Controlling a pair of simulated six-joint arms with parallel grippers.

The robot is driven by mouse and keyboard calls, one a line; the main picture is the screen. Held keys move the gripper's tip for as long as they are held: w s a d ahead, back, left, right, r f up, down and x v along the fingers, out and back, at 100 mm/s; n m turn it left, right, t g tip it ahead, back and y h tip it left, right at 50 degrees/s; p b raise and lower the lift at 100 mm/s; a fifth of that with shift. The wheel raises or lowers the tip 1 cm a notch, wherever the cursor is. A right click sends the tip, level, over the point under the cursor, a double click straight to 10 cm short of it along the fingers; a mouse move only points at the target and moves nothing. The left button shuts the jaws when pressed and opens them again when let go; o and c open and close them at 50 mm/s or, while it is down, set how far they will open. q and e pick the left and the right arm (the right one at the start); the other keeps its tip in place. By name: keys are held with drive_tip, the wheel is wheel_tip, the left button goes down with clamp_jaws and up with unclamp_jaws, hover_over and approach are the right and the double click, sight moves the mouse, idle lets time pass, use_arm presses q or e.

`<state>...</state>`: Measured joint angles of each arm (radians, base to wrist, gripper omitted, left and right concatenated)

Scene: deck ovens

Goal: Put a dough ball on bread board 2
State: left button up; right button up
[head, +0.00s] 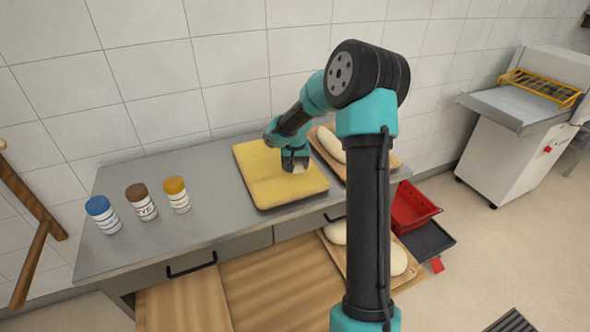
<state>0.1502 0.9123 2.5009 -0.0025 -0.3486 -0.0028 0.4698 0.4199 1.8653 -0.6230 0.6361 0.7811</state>
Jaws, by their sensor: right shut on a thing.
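My right gripper (296,163) reaches down over the yellow cloth-like surface of a dark-rimmed tray (265,183) on the steel counter. It is shut on a small pale thing, probably a dough ball (299,169), mostly hidden by the jaws. I cannot tell whether the ball touches the yellow surface. A wooden board (320,151) with pale dough lies on the counter just right of the tray, partly behind my arm. Another wooden board (332,257) with pale dough pieces sits lower, in front of the counter. No number shows on either board. My left gripper is not in view.
Three jars with blue (97,204), brown (136,190) and yellow (175,185) lids stand on the left of the steel counter (225,224). A red crate (411,205) is right of the counter. A white machine (515,140) stands farther right.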

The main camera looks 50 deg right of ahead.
sight(295, 175)
drive_tip(key=shift+w+d, duration=0.3)
drive_tip(key=shift+d, duration=0.05)
drive_tip(key=shift+w+d, duration=0.15)
drive_tip(key=shift+f, duration=1.85)
drive_tip(key=o, duration=0.9)
drive_tip(key=shift+f, duration=0.1)
drive_tip(key=shift+w, duration=0.1)
drive_tip(key=r, duration=0.4)
drive_tip(key=s+r, duration=0.1)
drive_tip(key=r, duration=0.3)
drive_tip(key=a+r, duration=0.1)
drive_tip(key=r, duration=0.3)
drive_tip(key=shift+s+a, duration=0.1)
drive_tip(key=shift+s, duration=0.05)
